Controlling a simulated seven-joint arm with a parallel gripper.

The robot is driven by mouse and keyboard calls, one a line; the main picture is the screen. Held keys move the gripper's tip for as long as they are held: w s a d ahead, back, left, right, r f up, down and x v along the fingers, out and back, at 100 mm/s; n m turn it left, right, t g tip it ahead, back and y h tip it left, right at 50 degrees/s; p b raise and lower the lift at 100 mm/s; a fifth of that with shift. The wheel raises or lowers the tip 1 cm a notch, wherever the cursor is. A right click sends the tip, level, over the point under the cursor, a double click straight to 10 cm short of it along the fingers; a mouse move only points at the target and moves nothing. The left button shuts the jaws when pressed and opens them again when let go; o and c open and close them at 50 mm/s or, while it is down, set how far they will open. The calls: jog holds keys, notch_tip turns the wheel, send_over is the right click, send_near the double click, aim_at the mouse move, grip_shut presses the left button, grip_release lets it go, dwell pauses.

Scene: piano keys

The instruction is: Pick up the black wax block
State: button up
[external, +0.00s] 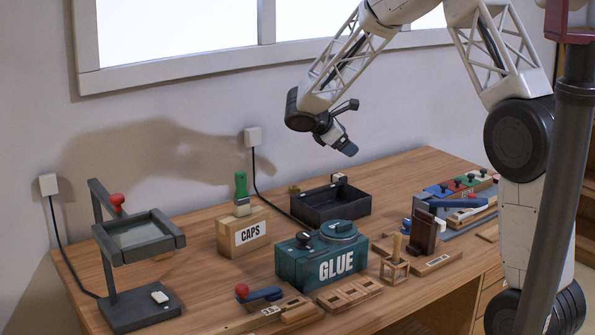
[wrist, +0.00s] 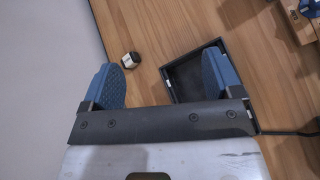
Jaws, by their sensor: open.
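A dark, upright block (external: 424,232) stands on a low wooden base with a small label, right of the glue box. It looks very dark brown or black, and I cannot be sure it is the wax block. My gripper (external: 345,147) hangs in the air above the back of the table, up and left of the block.
A black open tray (external: 330,205) is below my gripper, with a small black-and-white object (wrist: 131,60) beside it. The teal glue box (external: 321,255), the caps box (external: 243,234) and a wooden peg frame (external: 395,262) stand nearby. The wall is close behind.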

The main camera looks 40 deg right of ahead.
aim_at(339, 175)
jog(key=w+d+f+n+h, duration=0.1)
jog(key=w+f+n, duration=0.1)
jog(key=w+f, duration=0.2)
jog(key=w+d+f+n+t+h, duration=0.1)
jog(key=w+f+n, duration=0.1)
jog(key=w+f, duration=0.3)
jog(key=w+d+f+n+h, duration=0.1)
jog(key=w+f+n, duration=0.1)
jog(key=w+f, duration=0.3)
jog(key=shift+w+d+f+t, duration=0.25)
jog(key=shift+f+t, duration=0.15)
jog(key=shift+f, duration=0.1)
jog(key=shift+d, duration=0.1)
jog(key=shift+x, duration=1.2)
jog(key=shift+d+f, duration=0.1)
jog(key=shift+d, duration=0.05)
jog(key=shift+x, duration=2.4)
jog(key=c, duration=1)
